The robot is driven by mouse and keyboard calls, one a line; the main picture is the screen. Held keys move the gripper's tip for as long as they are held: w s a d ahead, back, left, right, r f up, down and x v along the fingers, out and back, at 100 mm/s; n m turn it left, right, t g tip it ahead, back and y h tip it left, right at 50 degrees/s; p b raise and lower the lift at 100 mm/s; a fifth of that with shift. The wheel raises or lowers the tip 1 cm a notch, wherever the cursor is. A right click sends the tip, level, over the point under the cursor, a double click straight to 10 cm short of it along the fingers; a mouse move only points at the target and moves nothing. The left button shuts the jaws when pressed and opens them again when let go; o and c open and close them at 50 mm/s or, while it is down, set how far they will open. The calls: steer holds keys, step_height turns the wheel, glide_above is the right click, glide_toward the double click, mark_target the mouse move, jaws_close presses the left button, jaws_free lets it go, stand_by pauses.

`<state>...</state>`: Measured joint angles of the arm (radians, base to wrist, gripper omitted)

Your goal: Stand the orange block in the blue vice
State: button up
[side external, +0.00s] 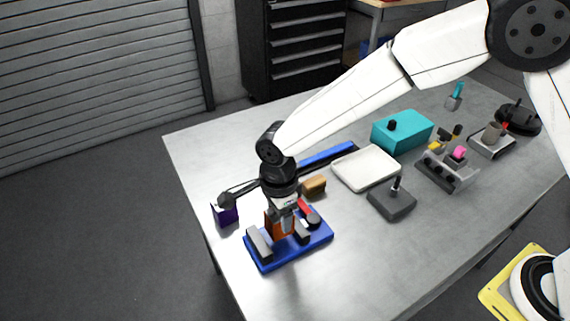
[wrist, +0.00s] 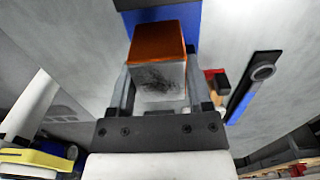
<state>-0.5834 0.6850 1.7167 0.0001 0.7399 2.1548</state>
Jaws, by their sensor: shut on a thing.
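The blue vice (side external: 318,243) lies flat near the table's front left part, with two grey jaws standing on its blue base. My gripper (side external: 281,216) points down over it and is shut on the orange block (side external: 275,224). In the side view the block is upright and appears between the two jaws; its lower end is partly hidden, so I cannot tell whether it touches the base. In the wrist view the block (wrist: 160,42) sits between my two fingers, with an orange face and a smudged grey face. The blue base (wrist: 190,22) shows behind it.
A purple box (side external: 225,215) stands left of the vice. A brown block (side external: 314,187), white tray (side external: 366,169), dark box with a post (side external: 391,203), teal box (side external: 403,131) and grey rack (side external: 445,176) lie to the right. The table's front right is clear.

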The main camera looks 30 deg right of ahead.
mark_target(278, 224)
steer(key=shift+w+a+f, duration=0.1)
steer(key=shift+w+f, duration=0.05)
steer(key=shift+f, duration=1.6)
steer(key=shift+f, duration=0.15)
steer(key=o, duration=1.2)
step_height(278, 224, up, 12)
steer(key=shift+r, duration=0.15)
